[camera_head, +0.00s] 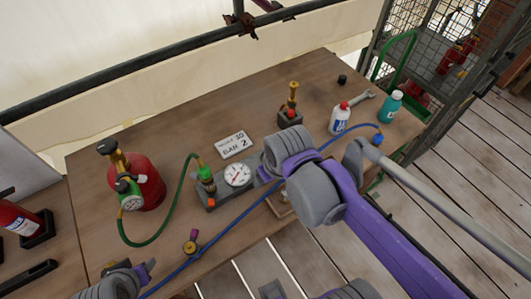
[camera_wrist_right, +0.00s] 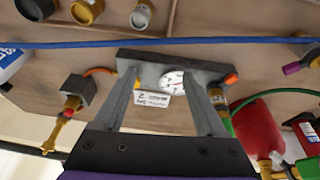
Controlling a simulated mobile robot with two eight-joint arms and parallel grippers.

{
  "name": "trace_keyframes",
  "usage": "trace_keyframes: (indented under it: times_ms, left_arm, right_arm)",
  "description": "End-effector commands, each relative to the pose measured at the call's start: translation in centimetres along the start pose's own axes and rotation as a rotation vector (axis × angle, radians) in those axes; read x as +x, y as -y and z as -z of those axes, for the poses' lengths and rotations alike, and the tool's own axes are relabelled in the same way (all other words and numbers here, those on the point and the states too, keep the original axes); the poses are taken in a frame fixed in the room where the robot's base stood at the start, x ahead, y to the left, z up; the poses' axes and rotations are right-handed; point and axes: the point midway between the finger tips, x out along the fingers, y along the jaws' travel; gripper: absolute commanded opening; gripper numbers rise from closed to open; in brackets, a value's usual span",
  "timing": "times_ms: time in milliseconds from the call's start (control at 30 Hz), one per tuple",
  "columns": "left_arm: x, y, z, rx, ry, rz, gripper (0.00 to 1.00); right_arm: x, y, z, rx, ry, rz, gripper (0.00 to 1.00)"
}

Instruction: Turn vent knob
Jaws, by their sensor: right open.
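A grey gauge block with a white round dial (camera_head: 237,174) lies on the wooden table; its dial (camera_wrist_right: 172,80) also shows in the right wrist view. An orange-red knob (camera_head: 211,203) is at one end of the block, and it shows in the wrist view (camera_wrist_right: 231,78). A small purple knob (camera_head: 190,247) sits on a brass fitting by the blue hose. I cannot tell which knob is the vent. My right gripper (camera_wrist_right: 162,76) is open over the block, its fingers either side of the dial. My left gripper (camera_head: 138,272) is at the lower left, partly cut off, its jaws unclear.
A red cylinder (camera_head: 146,182) with gauge and green hose (camera_head: 160,240) stands left. A brass valve block (camera_head: 290,115), white bottle (camera_head: 339,118), teal bottle (camera_head: 390,106) and wrench (camera_head: 362,98) are at the back. A label card (camera_head: 233,145) lies behind the dial. A blue hose (camera_head: 235,222) crosses the front.

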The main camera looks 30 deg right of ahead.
Motion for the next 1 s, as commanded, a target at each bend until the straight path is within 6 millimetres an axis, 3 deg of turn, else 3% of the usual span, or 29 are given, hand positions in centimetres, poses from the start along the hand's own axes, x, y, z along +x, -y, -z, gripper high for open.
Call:
trace_keyframes:
  times_ms: [33, 200, 400, 667, 1000]
  left_arm:
    - [0.3, 0.0, -0.3, 0.000, 0.002, 0.000, 0.50]
    - [0.7, 0.0, -0.7, 0.000, 0.005, 0.000, 0.50]
    - [1.0, 0.0, -0.9, 0.000, 0.007, 0.000, 0.50]
    - [1.2, 0.0, -1.0, 0.000, 0.008, 0.000, 0.50]
    - [1.6, 0.0, -1.4, 0.000, 0.011, 0.000, 0.50]
  right_arm:
    - [-0.3, -0.9, 2.1, -0.031, 0.044, 0.003, 0.73]
    - [-0.8, -3.6, 7.1, -0.146, 0.185, 0.036, 0.73]
    - [-0.6, -5.7, 10.3, -0.232, 0.284, 0.079, 0.73]
    - [0.6, -6.1, 10.6, -0.257, 0.311, 0.094, 0.73]
    - [6.6, -5.8, 8.7, -0.256, 0.309, 0.093, 0.73]
